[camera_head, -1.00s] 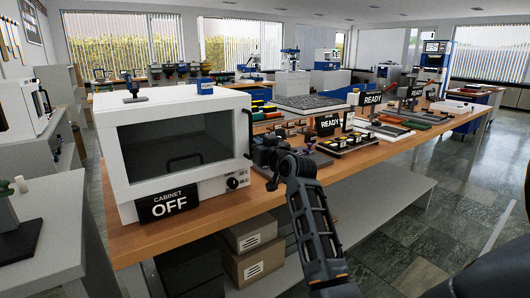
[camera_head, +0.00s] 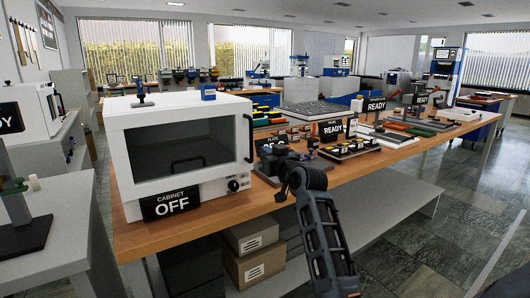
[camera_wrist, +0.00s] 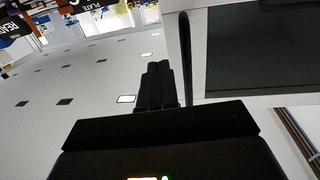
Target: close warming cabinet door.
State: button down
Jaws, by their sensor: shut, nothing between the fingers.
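The warming cabinet (camera_head: 150,108) is a white box at the left end of the wooden bench, with a "CABINET OFF" sign (camera_head: 168,204) at its lower front. Its door (camera_head: 185,145) has a dark window and looks flush with the front or nearly so; a small gap cannot be ruled out. The dark handle (camera_head: 251,138) stands upright at the door's right edge. My gripper (camera_head: 270,156) is just right of the handle. In the wrist view, the shut fingers (camera_wrist: 157,85) lie beside the handle (camera_wrist: 185,58), apart from it, holding nothing.
The wooden bench (camera_head: 225,205) runs right, with small parts and "READY" signs (camera_head: 332,128) behind my arm. Cardboard boxes (camera_head: 255,262) sit below it. A grey side table (camera_head: 75,235) stands at the left. The floor (camera_head: 440,220) at the right is open.

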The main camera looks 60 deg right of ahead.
jog(key=d+v, duration=0.1)
jog(key=v, duration=0.7)
jog(key=shift+s+a+b, duration=0.3)
jog(key=shift+s+b, duration=0.1)
jog(key=shift+s, duration=0.25)
jog(key=s+a+f+n+y, duration=0.1)
jog(key=s+a+f+y, duration=0.1)
jog(key=a+f, duration=0.75)
jog(key=s+a+f+n+y, duration=0.25)
jog(key=a+f, duration=0.25)
jog(key=a, duration=0.9)
jog(key=s+a+r+n+y+p, duration=0.1)
jog(key=s+a+n+y, duration=0.3)
jog(key=s+a, duration=1.5)
jog(key=shift+s+a+r+t+y, duration=0.15)
jog(key=shift+s+r+t+y, duration=0.15)
jog(key=shift+s+y, duration=0.75)
